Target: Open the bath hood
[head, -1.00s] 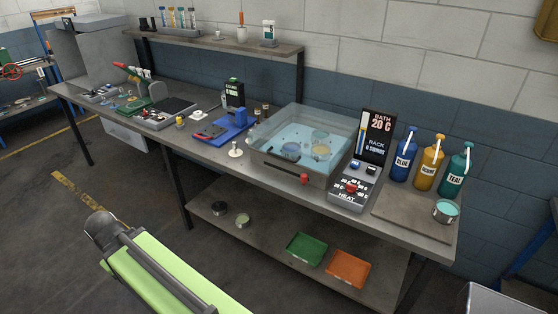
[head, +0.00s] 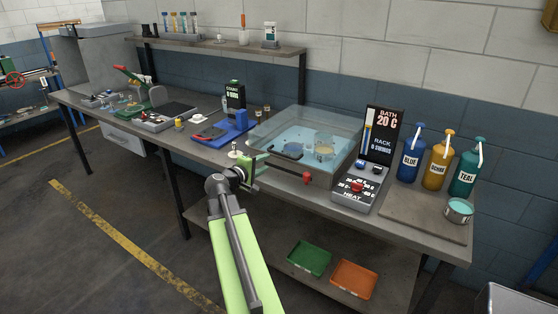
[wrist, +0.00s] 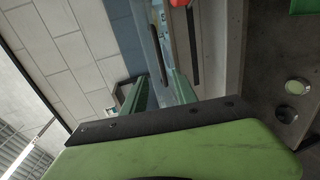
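The bath (head: 322,196) stands on the bench with blue liquid and round items inside. Its clear hood (head: 345,128) is down over it. A red knob (head: 307,178) sits at the bath's front; it also shows at the top edge of the wrist view (wrist: 180,3). My gripper (head: 254,164) is at the bath's front left corner, left of the red knob and apart from it. Whether a finger touches the bath cannot be told.
A control panel (head: 350,192) and a bath display (head: 380,135) reading 20 C stand to the right. Blue (head: 410,160), ochre (head: 438,165) and teal (head: 467,172) bottles stand farther right. A small white-knobbed item (head: 234,153) is close left of my gripper.

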